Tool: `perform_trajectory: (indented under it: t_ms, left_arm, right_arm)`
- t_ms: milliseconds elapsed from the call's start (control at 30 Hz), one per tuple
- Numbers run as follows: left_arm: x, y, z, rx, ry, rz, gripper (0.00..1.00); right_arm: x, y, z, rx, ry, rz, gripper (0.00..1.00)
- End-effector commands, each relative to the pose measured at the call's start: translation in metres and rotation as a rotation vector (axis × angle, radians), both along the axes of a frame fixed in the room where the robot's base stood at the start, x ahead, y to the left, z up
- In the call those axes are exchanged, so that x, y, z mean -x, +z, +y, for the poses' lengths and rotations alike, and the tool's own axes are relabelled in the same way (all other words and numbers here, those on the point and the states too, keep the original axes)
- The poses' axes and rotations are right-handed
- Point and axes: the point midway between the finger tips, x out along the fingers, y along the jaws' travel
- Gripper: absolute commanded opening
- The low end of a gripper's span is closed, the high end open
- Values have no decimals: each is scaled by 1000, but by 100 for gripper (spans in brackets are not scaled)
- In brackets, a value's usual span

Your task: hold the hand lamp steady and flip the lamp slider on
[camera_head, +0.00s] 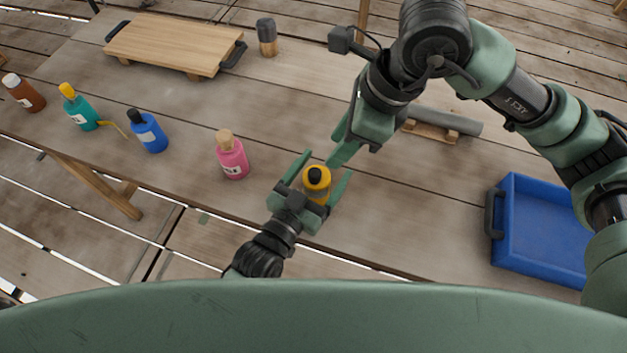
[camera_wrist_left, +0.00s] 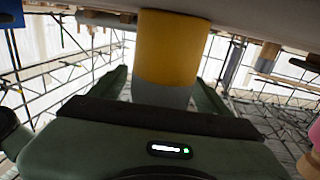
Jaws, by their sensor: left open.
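The hand lamp (camera_head: 317,180), a yellow cylinder with a black top, stands upright near the front edge of the table. My left gripper (camera_head: 325,166) is open, with one finger on each side of the lamp. In the left wrist view the lamp's yellow body (camera_wrist_left: 172,48) and grey part (camera_wrist_left: 162,94) show between the fingers. I cannot tell whether the fingers touch it. My right gripper (camera_head: 343,146) hangs just behind and to the right of the lamp, apart from it; its finger gap is unclear. I cannot make out the slider.
Pink (camera_head: 232,158), blue (camera_head: 149,134), teal (camera_head: 80,110) and brown (camera_head: 23,93) bottles stand to the left. A wooden board (camera_head: 165,42) and a dark-topped jar (camera_head: 267,38) are behind. A blue tray (camera_head: 545,229) is at right. Table between lamp and tray is clear.

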Motion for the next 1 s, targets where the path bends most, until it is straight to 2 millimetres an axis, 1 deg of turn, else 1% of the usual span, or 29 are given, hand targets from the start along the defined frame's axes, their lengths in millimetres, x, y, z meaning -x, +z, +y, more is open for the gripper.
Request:
perform_trajectory:
  t_ms: [133,367,400,467,500,567,600,633,667,700,767,800,867,1000]
  left_arm:
    - [-7,0,-4,1,0,0,77]
    - [-7,0,-4,1,0,1,77]
    - [-7,0,-4,1,0,1,75]
    - [-7,0,-4,1,0,1,58]
    - [-7,0,-4,1,0,1,47]
    - [-7,0,-4,1,0,1,30]
    - [-7,0,-4,1,0,1,19]
    - [-7,0,-4,1,0,1,11]
    - [-7,0,-4,1,0,1,5]
    - [-7,0,-4,1,0,1,5]
    - [-7,0,-4,1,0,1,5]
    - [-7,0,-4,1,0,1,5]
    - [-7,0,-4,1,0,1,6]
    - [-7,0,-4,1,0,1,6]
  right_arm:
    - [0,0,0,0,0,0,36]
    - [0,0,0,0,0,0,36]
    - [0,0,0,0,0,0,36]
    - [0,0,0,0,0,0,36]
    - [0,0,0,0,0,0,36]
    - [0,0,0,0,0,0,36]
    - [0,0,0,0,0,0,36]
    - [0,0,0,0,0,0,36]
    - [0,0,0,0,0,0,34]
    - [0,0,0,0,-1,0,22]
    - [1,0,1,2,-8,2,6]
    - [3,1,1,4,-19,5,0]
    - [6,1,3,12,-48,14,0]
    - [22,4,7,41,-188,43,0]
